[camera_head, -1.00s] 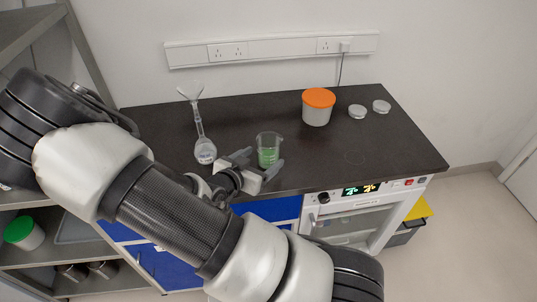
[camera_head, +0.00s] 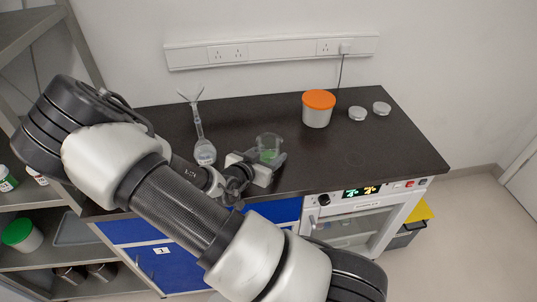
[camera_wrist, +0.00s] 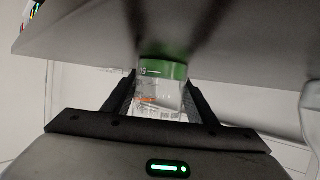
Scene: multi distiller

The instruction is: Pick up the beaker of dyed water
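The clear beaker with green dyed water (camera_head: 268,146) stands upright near the front edge of the dark bench. My gripper (camera_head: 266,156) reaches in from the front, with a finger on either side of the beaker. The gripper hides the beaker's lower part in the head view. In the wrist view the picture is inverted: the beaker (camera_wrist: 163,92) sits between the two dark fingers (camera_wrist: 163,85), its green liquid near the top of the picture. The fingers look open around the beaker; firm contact on both sides does not show.
A glass flask with a funnel (camera_head: 204,150) stands to the left of the beaker, close to my arm. A white tub with an orange lid (camera_head: 318,110) and two small dishes (camera_head: 357,113) stand at the back right. The bench's right part is clear.

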